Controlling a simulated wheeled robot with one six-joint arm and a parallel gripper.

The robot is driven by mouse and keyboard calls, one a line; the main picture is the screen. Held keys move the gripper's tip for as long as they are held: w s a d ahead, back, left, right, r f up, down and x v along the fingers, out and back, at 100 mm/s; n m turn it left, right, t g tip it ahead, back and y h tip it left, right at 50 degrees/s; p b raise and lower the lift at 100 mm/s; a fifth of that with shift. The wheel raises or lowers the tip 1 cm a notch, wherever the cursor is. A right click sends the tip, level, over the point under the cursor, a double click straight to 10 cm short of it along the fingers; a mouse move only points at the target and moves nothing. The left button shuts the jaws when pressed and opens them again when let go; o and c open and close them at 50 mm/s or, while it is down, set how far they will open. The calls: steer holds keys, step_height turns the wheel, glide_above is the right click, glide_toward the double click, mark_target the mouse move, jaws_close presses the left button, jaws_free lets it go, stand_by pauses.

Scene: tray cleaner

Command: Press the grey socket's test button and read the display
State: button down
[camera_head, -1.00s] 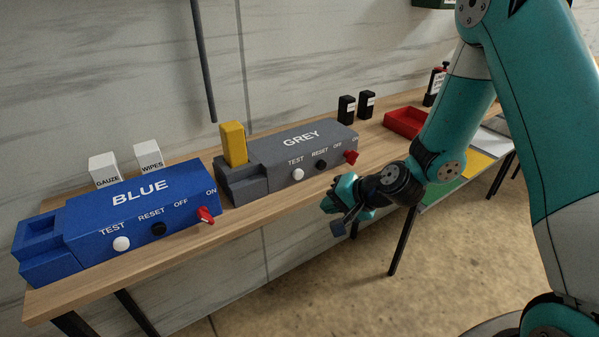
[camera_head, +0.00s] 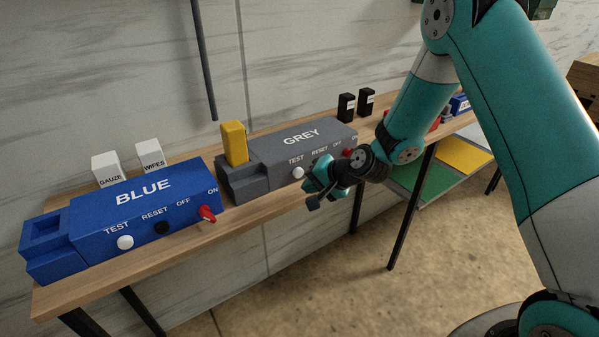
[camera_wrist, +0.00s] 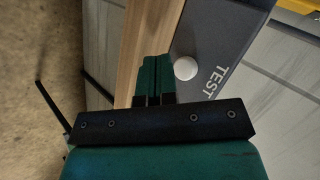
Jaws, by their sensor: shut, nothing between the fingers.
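The grey socket (camera_head: 268,158) is a long grey box marked GREY on the wooden bench, with a yellow block (camera_head: 234,143) standing in its left end. Its white round TEST button (camera_head: 298,173) is on the front and also shows in the wrist view (camera_wrist: 185,68), beside the word TEST. My gripper (camera_head: 312,196) is in front of the socket, just right of the TEST button, and hides part of its RESET area. In the wrist view my shut, empty fingers (camera_wrist: 154,75) lie left of the button, apart from it. I see no readable display.
The blue socket (camera_head: 125,209) stands left on the bench, with white GAUZE (camera_head: 107,169) and WIPES (camera_head: 150,156) boxes behind it. Two black boxes (camera_head: 356,105) stand behind the grey socket's right end. Bare floor lies in front of the bench.

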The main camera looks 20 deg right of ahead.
steer(key=shift+w+a, duration=0.2)
steer(key=shift+w, duration=0.45)
steer(key=shift+w, duration=0.15)
stand_by(1.5)
steer(key=shift+w+a, duration=0.15)
steer(key=shift+w, duration=0.05)
steer(key=shift+w+a, duration=0.15)
steer(key=shift+w, duration=0.35)
stand_by(0.8)
steer(key=shift+s, duration=0.15)
steer(key=shift+s+d, duration=0.3)
steer(key=shift+s, duration=0.45)
steer(key=shift+s, duration=0.1)
steer(key=shift+s+d+b, duration=0.2)
steer(key=shift+s+d, duration=0.05)
steer(key=shift+s, duration=0.5)
steer(key=shift+s+d+b, duration=0.15)
steer(key=shift+s+d, duration=0.15)
steer(key=shift+s, duration=0.45)
steer(key=shift+s+d+b, duration=0.2)
steer(key=shift+s+d, duration=0.05)
steer(key=shift+s, duration=0.5)
